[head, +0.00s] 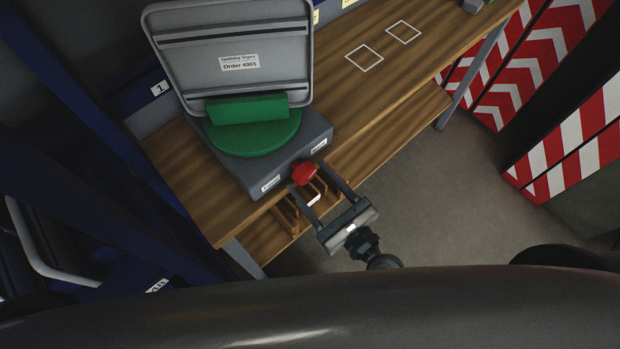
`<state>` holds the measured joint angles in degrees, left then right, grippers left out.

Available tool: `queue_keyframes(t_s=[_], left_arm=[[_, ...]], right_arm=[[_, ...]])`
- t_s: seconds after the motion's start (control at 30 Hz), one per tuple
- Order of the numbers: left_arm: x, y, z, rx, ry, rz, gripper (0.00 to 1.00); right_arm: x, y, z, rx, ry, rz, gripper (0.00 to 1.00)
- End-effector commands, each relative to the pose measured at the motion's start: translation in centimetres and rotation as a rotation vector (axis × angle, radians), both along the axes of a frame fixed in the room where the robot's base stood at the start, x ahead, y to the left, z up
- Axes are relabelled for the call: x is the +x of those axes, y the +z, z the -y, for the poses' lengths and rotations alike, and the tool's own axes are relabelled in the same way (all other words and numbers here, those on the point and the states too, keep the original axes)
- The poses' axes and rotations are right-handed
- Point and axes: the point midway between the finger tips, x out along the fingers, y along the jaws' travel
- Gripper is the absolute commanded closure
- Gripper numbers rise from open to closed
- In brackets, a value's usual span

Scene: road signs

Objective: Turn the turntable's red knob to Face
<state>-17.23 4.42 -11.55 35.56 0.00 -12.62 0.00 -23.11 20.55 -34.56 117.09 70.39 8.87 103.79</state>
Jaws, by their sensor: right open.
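The red knob (303,173) is on the front face of the grey turntable base (315,133). Small white labels sit on that face on either side of the knob; their words are too small to read surely. A green round plate (255,140) with a green block (247,108) is on top of the base. A grey sign panel (232,30), its ribbed side with the "Order 4301" label toward me, stands upright at the block. My right gripper (312,184) is open, its two fingers reaching toward the knob, one on each side; contact cannot be told. My left gripper is not in view.
The base stands on a wooden bench (375,95) with a lower shelf (400,125). White square outlines (365,58) mark the bench top to the right. Red and white striped panels (570,150) stand at the right. Grey floor (430,200) is clear between.

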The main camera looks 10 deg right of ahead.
Motion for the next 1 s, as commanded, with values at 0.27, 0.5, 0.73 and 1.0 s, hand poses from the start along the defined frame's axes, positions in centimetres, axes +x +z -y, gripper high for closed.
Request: queue_keyframes(t_s=[0.27, 0.5, 0.73, 1.0], left_arm=[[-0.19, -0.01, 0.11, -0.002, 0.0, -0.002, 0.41], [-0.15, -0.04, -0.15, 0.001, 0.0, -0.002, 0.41], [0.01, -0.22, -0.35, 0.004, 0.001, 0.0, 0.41], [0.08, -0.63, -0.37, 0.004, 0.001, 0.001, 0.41]], right_arm=[[-0.01, 0.0, -0.01, 0.0, 0.0, 0.0, 0.82], [0.01, -0.02, 0.0, -0.007, -0.001, 0.006, 0.82], [0.01, -0.07, 0.0, -0.055, -0.001, 0.04, 0.82], [0.0, -0.17, 0.0, -0.191, 0.0, 0.139, 0.82]])
